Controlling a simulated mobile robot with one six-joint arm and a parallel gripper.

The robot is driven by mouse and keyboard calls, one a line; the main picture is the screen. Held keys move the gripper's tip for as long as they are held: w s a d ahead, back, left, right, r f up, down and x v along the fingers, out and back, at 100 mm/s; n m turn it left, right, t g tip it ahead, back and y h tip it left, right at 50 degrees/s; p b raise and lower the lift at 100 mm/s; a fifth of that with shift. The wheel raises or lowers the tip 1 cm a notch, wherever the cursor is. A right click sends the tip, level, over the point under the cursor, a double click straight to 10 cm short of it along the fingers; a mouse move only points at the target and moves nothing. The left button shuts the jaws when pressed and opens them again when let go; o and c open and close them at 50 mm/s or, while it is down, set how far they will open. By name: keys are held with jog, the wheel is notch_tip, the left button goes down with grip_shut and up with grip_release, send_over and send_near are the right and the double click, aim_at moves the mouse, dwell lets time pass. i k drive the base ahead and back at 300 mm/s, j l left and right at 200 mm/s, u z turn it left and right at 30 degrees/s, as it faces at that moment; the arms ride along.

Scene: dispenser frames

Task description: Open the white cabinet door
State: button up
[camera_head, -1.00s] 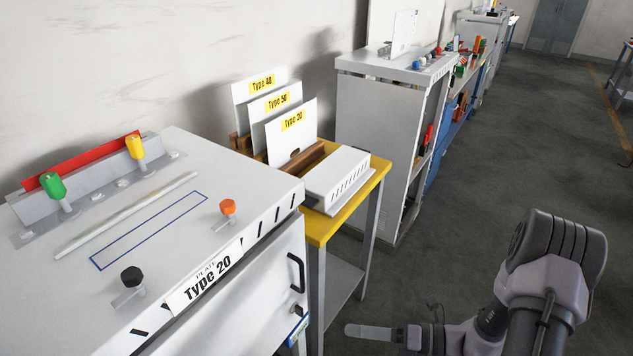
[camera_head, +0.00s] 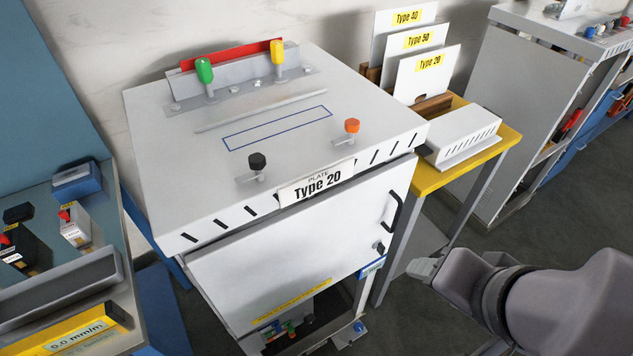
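The white cabinet (camera_head: 165,120) stands in the middle of the view, with a "Type 20" plate label on its top front edge. Its white door (camera_head: 290,250) on the front looks closed, with a black handle (camera_head: 391,214) near its right edge and a small dark knob (camera_head: 379,248) below the handle. My gripper (camera_head: 424,268) is at the lower right, just right of the door and apart from the handle. Its fingers are small and partly hidden behind my arm, so its opening cannot be made out.
A yellow-topped table (camera_head: 440,180) with a white box (camera_head: 462,137) and upright plates (camera_head: 425,75) stands right of the cabinet. A grey cabinet (camera_head: 520,110) is farther right. A bench with small devices (camera_head: 75,225) is at left. Clear floor (camera_head: 560,220) lies at right.

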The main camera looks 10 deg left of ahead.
aim_at(255, 274)
jog(key=u, duration=1.15)
jog(key=i+l+u, duration=0.2)
